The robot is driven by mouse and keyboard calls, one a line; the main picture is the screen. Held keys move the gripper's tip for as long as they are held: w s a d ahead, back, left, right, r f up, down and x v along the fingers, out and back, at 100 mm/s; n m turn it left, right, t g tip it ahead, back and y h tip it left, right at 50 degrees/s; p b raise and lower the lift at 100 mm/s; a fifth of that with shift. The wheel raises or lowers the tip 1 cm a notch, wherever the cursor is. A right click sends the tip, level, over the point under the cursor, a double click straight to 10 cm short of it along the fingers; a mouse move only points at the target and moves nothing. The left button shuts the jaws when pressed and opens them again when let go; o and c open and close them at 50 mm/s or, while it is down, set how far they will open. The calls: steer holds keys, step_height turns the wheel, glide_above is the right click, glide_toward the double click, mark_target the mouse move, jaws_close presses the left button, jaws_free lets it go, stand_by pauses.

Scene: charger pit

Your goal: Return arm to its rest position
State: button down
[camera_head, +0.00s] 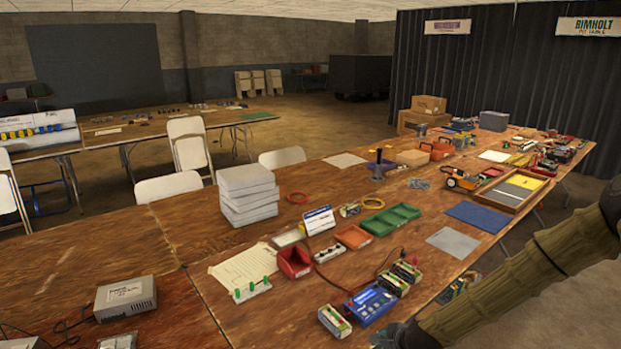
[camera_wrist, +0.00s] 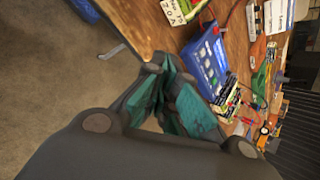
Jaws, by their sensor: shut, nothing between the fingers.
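My arm (camera_head: 520,285) shows at the lower right in the head view, reaching along the table's front edge. In that view the fingers are not clearly seen. In the wrist view my gripper (camera_wrist: 172,95) is shut with its teal-padded fingers together and nothing between them. It is close to the table edge and the blue charger (camera_wrist: 207,62). The same blue charger (camera_head: 370,303) sits on the wooden table in the head view, with battery packs beside it.
The wooden table (camera_head: 130,248) carries a red bin (camera_head: 295,262), green tray (camera_head: 390,219), blue mat (camera_head: 476,217) and stacked white boxes (camera_head: 248,195). A grey power supply (camera_head: 125,297) stands at left. Open floor (camera_wrist: 50,70) lies off the table edge.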

steer(key=s+a+f+n+g, duration=0.25)
steer(key=s+f+n, duration=0.45)
steer(key=s, duration=0.6)
steer(key=s+d+f+n+g+h, duration=0.1)
steer(key=s+n, duration=0.3)
steer(key=s, duration=0.6)
steer(key=s+d+f+n+g+h+b, duration=0.1)
steer(key=s+f+n, duration=0.3)
steer(key=s, duration=0.7)
steer(key=s+d+f+n+g+h, duration=0.1)
steer(key=s+d+f+n+g, duration=0.2)
steer(key=s, duration=0.7)
steer(key=n, duration=0.2)
steer(key=shift+s+n, duration=0.2)
steer(key=shift+n, duration=0.1)
steer(key=shift+d, duration=0.2)
